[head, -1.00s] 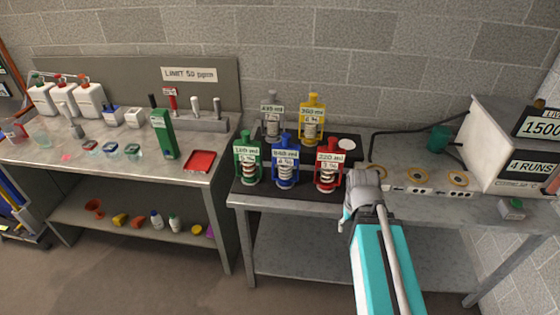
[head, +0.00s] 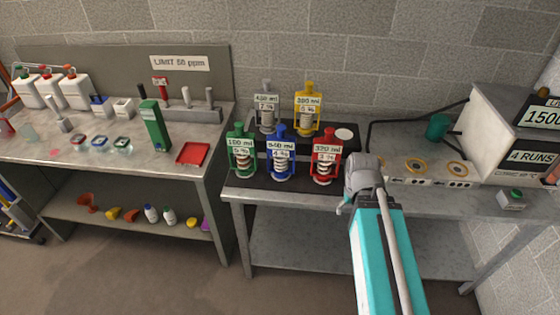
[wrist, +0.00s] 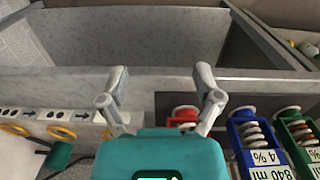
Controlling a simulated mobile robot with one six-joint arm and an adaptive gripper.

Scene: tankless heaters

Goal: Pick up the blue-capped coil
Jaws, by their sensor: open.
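The blue-capped coil (head: 280,158) stands upright in a blue frame in the front row on the right-hand bench, between the green-framed coil (head: 242,155) and the red-framed coil (head: 326,158). Its label reads 840 ml, 4 %. In the wrist view the blue-capped coil (wrist: 245,128) is right of the fingers, partly cut off at the bottom. My gripper (head: 347,203) is to the right of the red-framed coil, near the bench's front edge. In the wrist view my gripper (wrist: 160,86) has its fingers apart with nothing between them. The red-framed coil (wrist: 183,116) is partly hidden behind the gripper body.
A grey-framed coil (head: 266,115) and a yellow-framed coil (head: 307,112) stand behind on a raised black step. A panel with orange rings (head: 415,166) and a large grey box (head: 500,130) stand to the right.

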